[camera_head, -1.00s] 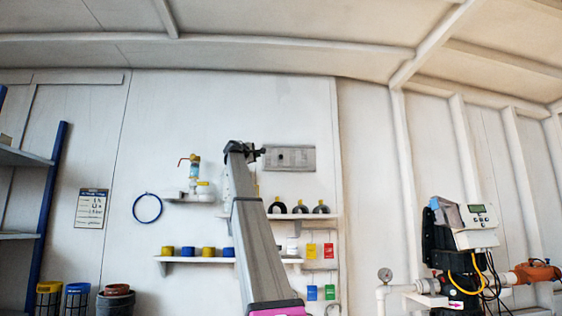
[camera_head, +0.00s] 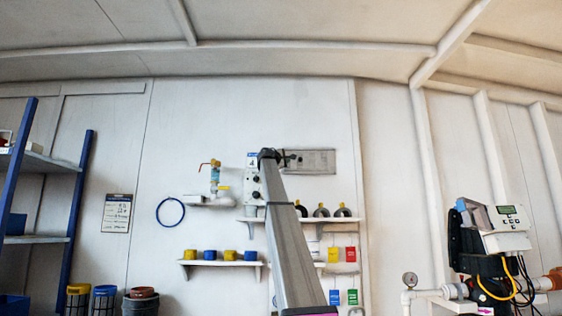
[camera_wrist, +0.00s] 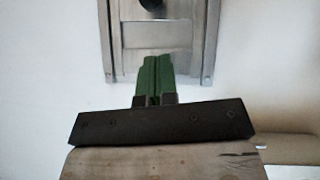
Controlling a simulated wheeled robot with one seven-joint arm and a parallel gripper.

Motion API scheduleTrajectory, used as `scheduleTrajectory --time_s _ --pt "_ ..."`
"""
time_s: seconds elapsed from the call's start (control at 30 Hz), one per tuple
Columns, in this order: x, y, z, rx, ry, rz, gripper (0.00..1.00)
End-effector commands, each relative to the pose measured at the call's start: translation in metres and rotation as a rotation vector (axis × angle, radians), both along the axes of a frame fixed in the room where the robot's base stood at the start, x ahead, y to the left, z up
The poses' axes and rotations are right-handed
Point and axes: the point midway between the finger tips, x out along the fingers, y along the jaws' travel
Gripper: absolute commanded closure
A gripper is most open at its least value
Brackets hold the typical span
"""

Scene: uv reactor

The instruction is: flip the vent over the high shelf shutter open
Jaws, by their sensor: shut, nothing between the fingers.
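The vent shutter (camera_head: 315,161) is a grey metal panel high on the white wall, above the shelf. It has a dark round knob, which shows at the top of the wrist view (camera_wrist: 152,4). The panel's metal frame (camera_wrist: 111,40) fills the upper middle of that view. My gripper (camera_wrist: 157,62) has green fingers held together, with nothing between them. The fingertips overlap the panel's lower edge in the picture; I cannot tell whether they touch it. In the head view my gripper (camera_head: 291,157) is in front of the panel's left part.
A shelf (camera_head: 330,219) with dark rounded items is below the panel. A white box with dials (camera_head: 252,183) is left of my arm. A lower shelf (camera_head: 222,263) holds yellow and blue pieces. Blue-posted racking (camera_head: 75,210) stands left; pump equipment (camera_head: 495,235) stands right.

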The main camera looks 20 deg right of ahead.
Motion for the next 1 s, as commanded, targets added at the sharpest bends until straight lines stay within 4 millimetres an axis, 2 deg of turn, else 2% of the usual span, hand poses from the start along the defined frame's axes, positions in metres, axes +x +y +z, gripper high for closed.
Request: scheduleTrajectory --time_s 0.07,0.3,0.5,0.83,1.0 --pt "0.010 -0.012 0.003 0.001 0.001 0.000 1.00" --pt "0.002 -0.040 0.006 0.001 -0.001 0.000 1.00" --pt "0.001 -0.047 0.007 0.001 -0.001 0.001 1.00" --pt "0.000 -0.049 0.007 0.000 0.000 0.000 1.00" --pt "-0.006 -0.068 0.008 0.000 0.000 -0.001 1.00"
